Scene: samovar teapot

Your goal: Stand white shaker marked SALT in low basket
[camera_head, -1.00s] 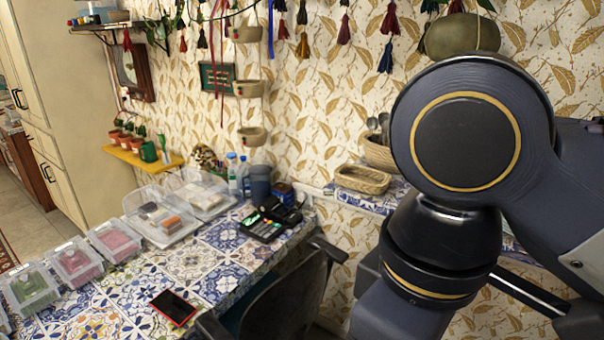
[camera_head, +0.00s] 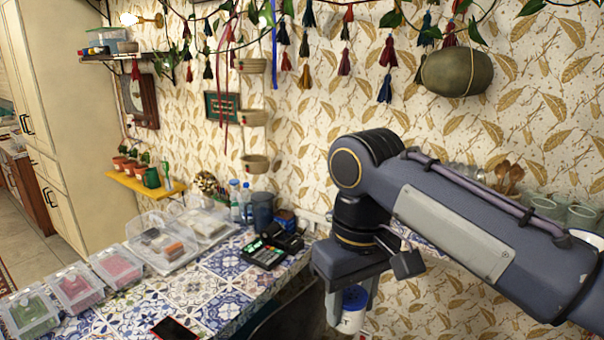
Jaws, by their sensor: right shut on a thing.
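My right gripper (camera_head: 352,298) points down in front of the patterned wall, right of the tiled counter. It is shut on a white shaker (camera_head: 350,321) with a blue top, held upright between the fingers. Only the end of its dark lettering, a letter like T, shows. The low basket does not show now; my right arm covers the part of the wall ledge where it stood. My left gripper is not in view.
The tiled counter (camera_head: 226,290) at left holds clear lidded boxes, a black card device (camera_head: 265,254), a dark mug (camera_head: 263,208) and a red-edged phone (camera_head: 175,329).

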